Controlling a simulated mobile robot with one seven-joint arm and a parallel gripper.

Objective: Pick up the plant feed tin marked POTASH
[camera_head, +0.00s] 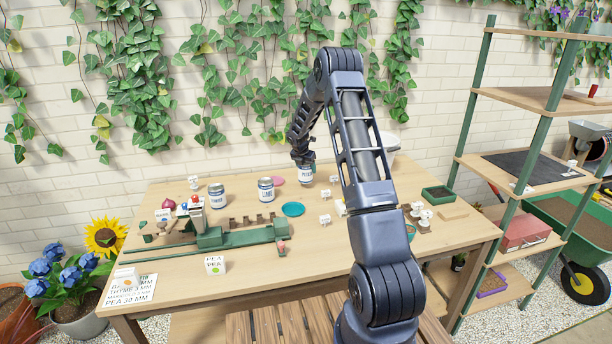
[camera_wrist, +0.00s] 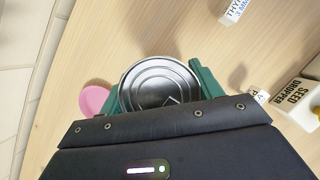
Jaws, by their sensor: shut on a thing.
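My gripper (camera_head: 304,163) is over the back middle of the table and is shut on a tin (camera_head: 306,175). In the wrist view the round silver lid of the tin (camera_wrist: 160,84) sits between the two green fingers of my gripper (camera_wrist: 160,92). The tin has a white label with dark lettering, too small to read surely. I cannot tell whether its base touches the table. Two similar tins, a left one (camera_head: 217,196) and a middle one (camera_head: 265,190), stand upright to the left; the middle label seems to read LIME.
A pink disc (camera_head: 277,181) lies close left of the held tin, and a teal dish (camera_head: 292,209) is nearer the front. A green seeder rig (camera_head: 210,238) spans the table's left. Small white tags stand nearby. A green tray (camera_head: 437,195) sits at the right.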

